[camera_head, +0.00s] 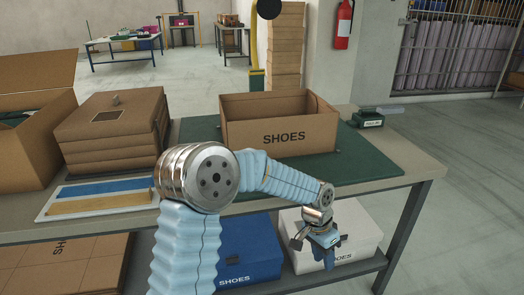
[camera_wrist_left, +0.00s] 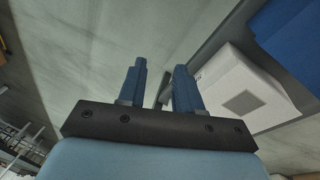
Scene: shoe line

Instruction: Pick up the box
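An open brown cardboard box (camera_head: 283,134) marked SHOES stands on the green mat (camera_head: 362,160) on the table. A white box (camera_head: 357,228) and a blue box (camera_head: 247,250) marked SHOES sit on the shelf below. My left gripper (camera_head: 326,256) hangs in front of the white box, below the table's front edge. In the left wrist view its two blue fingers (camera_wrist_left: 158,88) are apart with nothing held between them. The white box also shows in that view (camera_wrist_left: 240,85), to the right of the fingers. My right gripper is not in view.
A stack of flat brown cartons (camera_head: 112,128) and another open carton (camera_head: 34,130) stand at the table's left. A tray with blue and tan strips (camera_head: 98,197) lies in front. A small green item (camera_head: 367,118) lies at the back right. The mat's right part is clear.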

